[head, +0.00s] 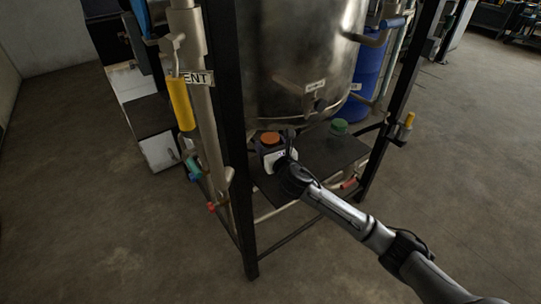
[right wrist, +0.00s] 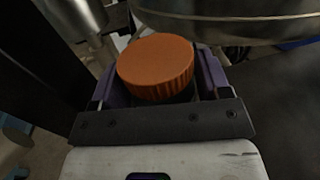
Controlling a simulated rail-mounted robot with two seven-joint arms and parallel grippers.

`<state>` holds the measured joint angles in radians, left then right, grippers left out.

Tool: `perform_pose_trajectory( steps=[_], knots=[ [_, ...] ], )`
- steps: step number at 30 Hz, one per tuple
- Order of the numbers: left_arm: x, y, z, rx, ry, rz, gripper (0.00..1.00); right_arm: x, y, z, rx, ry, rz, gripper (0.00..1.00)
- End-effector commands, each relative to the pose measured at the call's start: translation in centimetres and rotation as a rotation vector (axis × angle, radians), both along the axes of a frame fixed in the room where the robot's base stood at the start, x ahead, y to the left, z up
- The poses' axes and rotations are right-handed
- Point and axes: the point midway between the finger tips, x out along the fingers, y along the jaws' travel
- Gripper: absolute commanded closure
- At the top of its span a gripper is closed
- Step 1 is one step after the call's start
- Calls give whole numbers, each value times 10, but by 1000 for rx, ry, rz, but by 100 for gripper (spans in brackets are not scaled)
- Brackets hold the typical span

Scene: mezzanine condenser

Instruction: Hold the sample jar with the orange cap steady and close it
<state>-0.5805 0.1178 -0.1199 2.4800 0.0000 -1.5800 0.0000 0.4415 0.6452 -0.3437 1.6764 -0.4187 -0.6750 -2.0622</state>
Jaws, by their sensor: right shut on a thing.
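The sample jar with the orange cap (head: 270,138) stands upright on the dark shelf under the steel vessel, by the near black post. My right gripper (head: 278,157) reaches it from the front right and is shut on it. In the right wrist view, the ribbed orange cap (right wrist: 156,68) sits on top between the purple fingers of my right gripper (right wrist: 155,80). The fingers and palm hide most of the jar body. I cannot tell how tightly the cap sits. My left gripper is not in view.
The steel vessel (head: 300,60) hangs close above. A black post (head: 232,120) and a pipe with a yellow handle (head: 181,103) stand to the left. A blue drum (head: 366,85) is behind.

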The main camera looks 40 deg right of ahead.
Motion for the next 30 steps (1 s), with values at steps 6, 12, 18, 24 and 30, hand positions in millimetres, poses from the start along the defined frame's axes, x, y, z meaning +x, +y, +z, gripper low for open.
perform_pose_trajectory(
  steps=[6, 12, 18, 24, 30],
  knots=[
    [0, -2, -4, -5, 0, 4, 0, 0, 0, -7, 1, 1, 0, 96],
    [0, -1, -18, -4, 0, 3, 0, 0, 0, -34, 2, 0, 0, 96],
    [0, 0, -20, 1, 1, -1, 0, -1, -1, -40, -1, -1, -1, 96],
    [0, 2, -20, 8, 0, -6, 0, -1, 0, -40, -1, 0, -1, 96],
    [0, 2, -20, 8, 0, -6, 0, -1, 0, -43, -1, 1, -1, 22]
  ],
)
